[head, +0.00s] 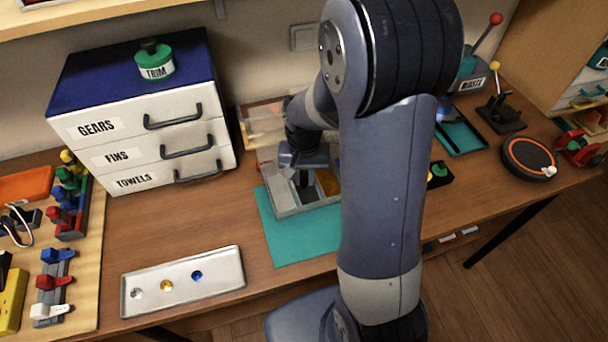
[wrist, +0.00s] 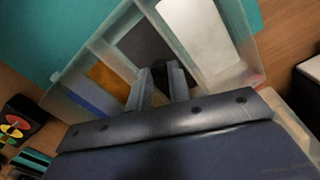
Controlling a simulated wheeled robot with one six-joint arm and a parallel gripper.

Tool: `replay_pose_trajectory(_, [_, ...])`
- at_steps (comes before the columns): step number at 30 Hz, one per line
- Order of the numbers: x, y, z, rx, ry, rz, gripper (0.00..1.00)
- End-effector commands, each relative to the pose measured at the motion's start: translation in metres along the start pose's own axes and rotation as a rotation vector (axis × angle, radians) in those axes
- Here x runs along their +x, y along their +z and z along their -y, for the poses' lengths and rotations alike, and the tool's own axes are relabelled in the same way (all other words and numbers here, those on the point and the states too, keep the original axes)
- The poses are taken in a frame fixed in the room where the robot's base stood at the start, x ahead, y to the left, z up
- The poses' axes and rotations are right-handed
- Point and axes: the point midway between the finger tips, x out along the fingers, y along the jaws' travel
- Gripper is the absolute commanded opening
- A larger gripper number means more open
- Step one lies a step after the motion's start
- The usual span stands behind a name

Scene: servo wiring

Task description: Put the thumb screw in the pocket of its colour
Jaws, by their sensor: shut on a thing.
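A clear box (head: 287,211) with its pockets stands on a teal mat (head: 293,245). In the wrist view the box (wrist: 143,9) shows a white pocket (wrist: 195,30), a dark grey pocket (wrist: 140,42), an orange pocket (wrist: 108,77) and a blue pocket (wrist: 92,97). My gripper (head: 303,180) is down at the box. In the wrist view my gripper (wrist: 160,80) is shut on a small dark thing, seemingly the thumb screw (wrist: 158,68), at the dark grey and orange pockets' near side. Its lower part and exact height are hidden.
A metal tray (head: 222,284) with silver, gold and blue round pieces lies at the front left. A drawer cabinet (head: 135,150) stands at the back left. A black block with coloured knobs (head: 440,174) is right of the box. A round black disc (head: 528,158) lies farther right.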

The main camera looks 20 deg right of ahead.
Motion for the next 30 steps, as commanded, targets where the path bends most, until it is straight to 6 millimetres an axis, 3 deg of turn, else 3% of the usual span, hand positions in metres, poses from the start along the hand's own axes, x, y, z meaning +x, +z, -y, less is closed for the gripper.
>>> replay_pose_trajectory(2, [0.004,0.0,0.0,0.0,0.0,0.0,0.0])
replay_pose_trajectory(3, [0.004,0.0,0.0,0.0,0.0,0.0,0.2])
replay_pose_trajectory(6, [0.003,0.0,0.0,0.0,0.0,0.0,0.28])
replay_pose_trajectory(17, [-0.004,-0.001,0.0,0.0,-0.001,-0.002,0.28])
replay_pose_trajectory(20, [-0.018,-0.001,0.0,0.0,-0.002,-0.005,0.28])
replay_pose_trajectory(30, [-0.089,-0.001,0.0,0.0,-0.002,-0.005,0.28])
